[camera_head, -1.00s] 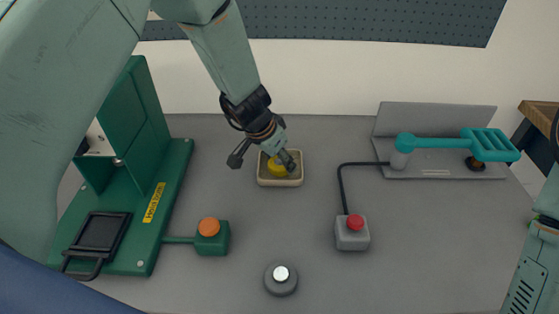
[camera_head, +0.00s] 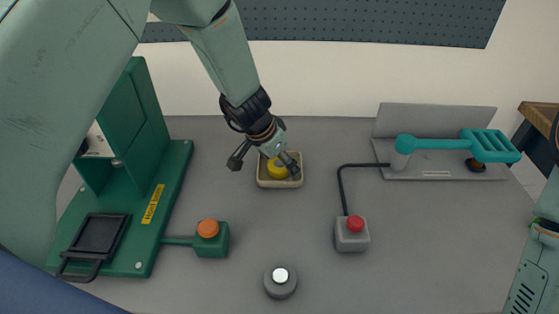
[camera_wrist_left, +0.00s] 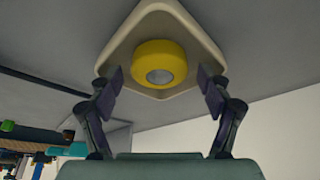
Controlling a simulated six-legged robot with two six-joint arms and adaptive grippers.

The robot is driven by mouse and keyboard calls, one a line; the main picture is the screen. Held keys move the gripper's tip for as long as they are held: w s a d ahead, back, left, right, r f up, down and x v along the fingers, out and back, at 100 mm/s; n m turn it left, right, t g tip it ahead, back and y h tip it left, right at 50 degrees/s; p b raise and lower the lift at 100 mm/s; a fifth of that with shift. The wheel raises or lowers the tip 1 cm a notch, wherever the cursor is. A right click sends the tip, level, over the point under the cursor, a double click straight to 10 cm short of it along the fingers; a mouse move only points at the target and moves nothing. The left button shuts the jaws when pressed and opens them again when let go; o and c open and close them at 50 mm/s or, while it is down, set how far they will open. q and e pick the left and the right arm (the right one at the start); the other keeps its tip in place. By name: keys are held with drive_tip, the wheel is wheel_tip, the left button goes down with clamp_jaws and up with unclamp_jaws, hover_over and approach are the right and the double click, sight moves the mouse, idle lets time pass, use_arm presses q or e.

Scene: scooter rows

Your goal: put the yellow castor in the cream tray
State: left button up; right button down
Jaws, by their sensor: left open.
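The yellow castor (camera_head: 277,170) sits inside the cream tray (camera_head: 279,186) at the back middle of the grey table. In the left wrist view the castor (camera_wrist_left: 158,62) is a round yellow disc with a grey centre, lying within the tray's pale rim (camera_wrist_left: 205,38). My left gripper (camera_head: 266,168) is at the tray, one finger to its left and the other over its right part. In the wrist view its fingers (camera_wrist_left: 160,92) stand wide apart on either side of the castor, not touching it. The right gripper's fingers are not in view; part of my right arm shows at the right edge.
A green machine (camera_head: 150,215) with an orange button (camera_head: 208,228) stands left. A grey box with a red button (camera_head: 355,223) is right of centre, cabled to a grey fixture with a teal handle (camera_head: 440,143). A grey button with a white top (camera_head: 281,281) is in front.

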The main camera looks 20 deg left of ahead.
use_arm(q)
drive_tip(key=shift+r+p, duration=0.2)
drive_tip(key=shift+p, duration=0.1)
drive_tip(key=p+v, duration=0.2)
drive_tip(key=v, duration=1)
drive_tip(key=shift+p, duration=0.4)
drive_tip(key=shift+w+f, duration=0.1)
drive_tip(key=b+x, duration=0.3)
drive_tip(key=x, duration=0.9)
drive_tip(key=shift+f, duration=0.2)
drive_tip(key=shift+b, duration=0.35)
drive_tip(key=shift+r+p, duration=0.3)
drive_tip(key=shift+p, duration=0.2)
